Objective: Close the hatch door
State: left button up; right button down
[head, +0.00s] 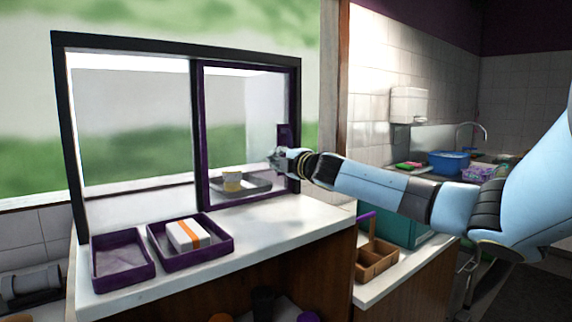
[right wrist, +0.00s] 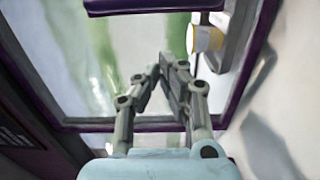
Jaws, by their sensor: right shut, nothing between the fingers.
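The hatch door (head: 200,135) is a purple-framed glass pane in the right half of the dark hatch frame (head: 62,120). The left half of the frame is open. A dark purple handle (head: 284,132) is on the door's right side. My right gripper (head: 275,159) is shut and empty, in front of the door just below and left of the handle. In the right wrist view my right gripper (right wrist: 161,68) points at the pane, and a purple bar (right wrist: 150,6), probably the handle, crosses the top. I cannot tell whether the fingertips touch the door. My left gripper is out of view.
A cup (head: 232,181) stands on a grey tray (head: 262,188), seen through the glass. A purple tray (head: 222,246) with a white and orange box (head: 188,234) and an empty purple tray (head: 125,262) are on the white counter (head: 270,225). A wooden caddy (head: 375,262) stands lower right.

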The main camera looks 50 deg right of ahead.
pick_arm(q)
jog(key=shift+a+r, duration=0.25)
pick_arm(e)
jog(key=v, duration=1)
jog(key=shift+a, duration=0.1)
